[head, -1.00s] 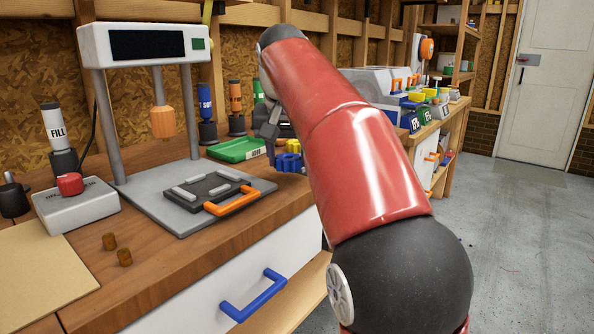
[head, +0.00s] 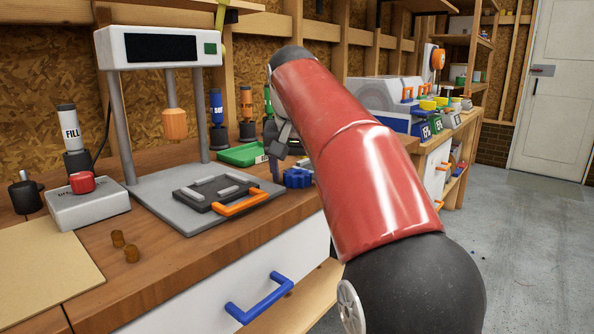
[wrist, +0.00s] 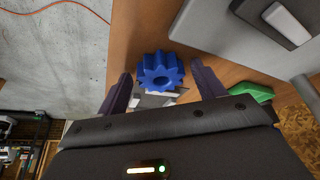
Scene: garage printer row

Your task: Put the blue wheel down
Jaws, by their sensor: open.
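The blue wheel (head: 297,178), toothed like a gear, is near the bench's right front edge in the head view. It appears to rest on the wood, though its underside is hidden. In the wrist view the blue wheel (wrist: 159,69) lies between and slightly beyond the two fingertips, with gaps on both sides. My gripper (wrist: 163,82) is open around it. In the head view my gripper (head: 277,155) is partly hidden by my red arm, just left of and above the wheel.
A grey press (head: 155,190) with a black plate and orange handle stands left of the wheel. A green tray (head: 238,155) is behind. Small bins (head: 430,125) stand on the bench farther right.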

